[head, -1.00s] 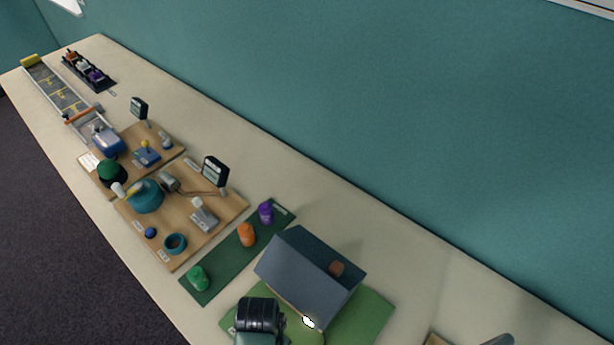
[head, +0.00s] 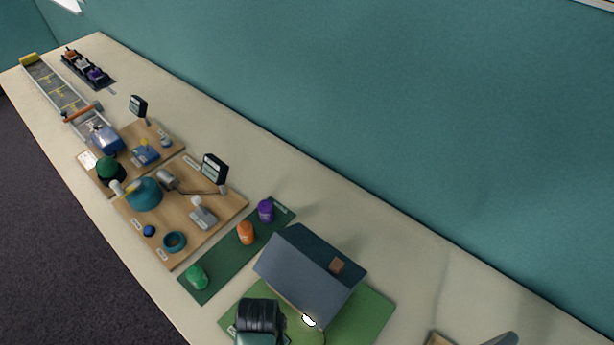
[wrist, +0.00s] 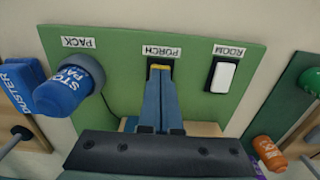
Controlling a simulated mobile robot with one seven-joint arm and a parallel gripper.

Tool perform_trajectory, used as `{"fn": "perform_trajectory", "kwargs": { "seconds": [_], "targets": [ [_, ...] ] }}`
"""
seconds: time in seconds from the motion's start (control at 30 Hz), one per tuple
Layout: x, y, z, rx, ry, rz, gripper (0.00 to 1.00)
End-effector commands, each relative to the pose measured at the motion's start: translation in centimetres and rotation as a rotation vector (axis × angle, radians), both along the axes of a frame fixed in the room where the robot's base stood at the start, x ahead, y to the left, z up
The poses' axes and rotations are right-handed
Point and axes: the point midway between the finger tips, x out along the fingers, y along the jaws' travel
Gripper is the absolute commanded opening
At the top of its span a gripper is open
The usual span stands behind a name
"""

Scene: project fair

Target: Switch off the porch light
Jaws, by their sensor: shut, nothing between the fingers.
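The model house (head: 315,270) stands on a green board (head: 372,318) at the lower right of the head view. Its small porch light (head: 309,320) glows white. In the wrist view, the board (wrist: 120,65) carries labels PACK, PORCH and ROOM. My gripper (wrist: 160,74) is shut and empty, its blue fingertips right at the dark porch switch (wrist: 160,62) beside the PORCH label (wrist: 160,51). The fingers cover most of that switch, so its position and any contact cannot be told. In the head view, my wrist hides the fingertips.
The white room switch (wrist: 222,76) is close right of my fingers. A blue pack (wrist: 62,90) stands to the left. An orange canister (wrist: 268,152) is at lower right. Left of the house, a dark green mat (head: 222,268) holds coloured canisters; wooden exhibit boards (head: 180,258) lie beyond.

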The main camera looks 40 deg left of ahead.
Motion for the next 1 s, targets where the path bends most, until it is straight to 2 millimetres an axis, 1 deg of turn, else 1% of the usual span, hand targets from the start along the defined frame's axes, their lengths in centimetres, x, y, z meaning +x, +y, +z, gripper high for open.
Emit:
{"fn": "perform_trajectory", "kwargs": {
  "seconds": [0.23,0.37,1.0],
  "targets": [
    [0.0,0.0,-0.4,0.000,-0.001,0.000,0.00],
    [0.0,0.0,-0.2,0.000,-0.001,0.000,0.00],
    [0.0,0.0,4.6,0.000,-0.001,0.000,0.00]
  ]
}}
